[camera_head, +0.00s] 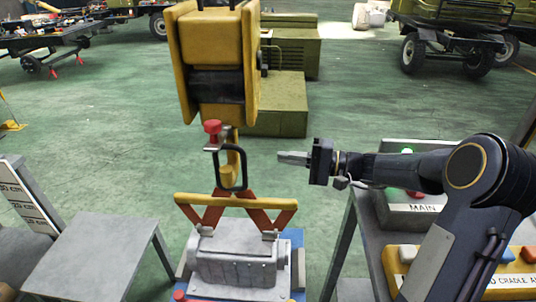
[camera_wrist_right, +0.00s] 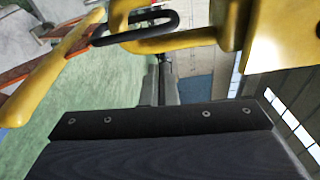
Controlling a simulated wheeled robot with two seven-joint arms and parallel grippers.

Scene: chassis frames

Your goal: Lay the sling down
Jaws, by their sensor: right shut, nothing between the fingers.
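The sling (camera_head: 236,201) has a yellow bar, crossed orange legs and a dark oblong link (camera_head: 229,168). Its leg ends meet the top of a grey metal block (camera_head: 237,257). The link hangs at the yellow hook (camera_head: 236,142) under the yellow hoist body (camera_head: 216,60); the wrist view shows the hook (camera_wrist_right: 165,42) passing by or through the link (camera_wrist_right: 140,27), and I cannot tell if it bears load. A red knob (camera_head: 212,127) sits beside the hook. My right gripper (camera_head: 281,157) is shut and empty, right of the link and apart from it. My left gripper is out of view.
The block rests on a blue stand (camera_head: 297,240). A grey table (camera_head: 95,252) is at left, with a height-marked board (camera_head: 28,192).

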